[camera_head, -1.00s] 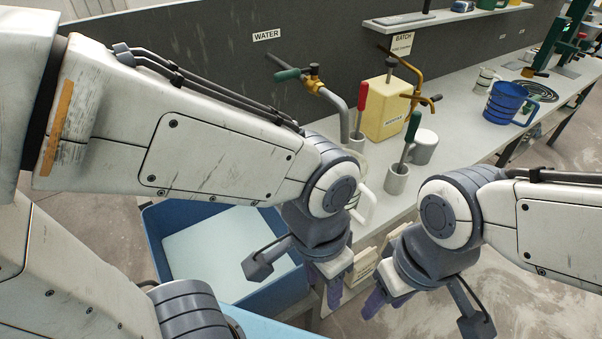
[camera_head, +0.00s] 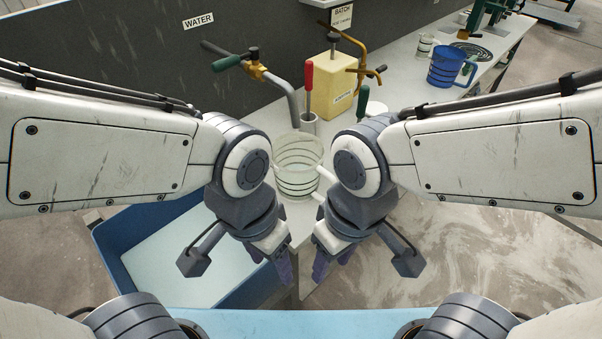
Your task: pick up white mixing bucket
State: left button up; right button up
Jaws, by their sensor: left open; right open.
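A white mixing bucket (camera_head: 297,156) with dark rings stands upright at the near end of the grey bench, under the tap. Its lower right side is partly hidden by my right arm. My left gripper (camera_head: 272,258) hangs open and empty in front of the bucket, to its lower left in the head view, with purple fingertips pointing down. My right gripper (camera_head: 332,260) hangs open and empty, to the bucket's lower right. The two grippers are close together, and neither appears to hold the bucket.
A tap (camera_head: 262,70) reaches over the bench beside the bucket. A yellow container (camera_head: 339,85), a red-handled tool (camera_head: 309,88) and a green-handled tool (camera_head: 362,102) stand behind it. A blue jug (camera_head: 446,68) is farther back. A blue tub (camera_head: 130,262) stands at lower left.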

aim_at(298, 159)
jog(key=u, duration=2.05)
jog(key=k, duration=1)
jog(key=z, duration=1.3)
jog(key=i, duration=0.45)
jog(key=u, duration=0.1)
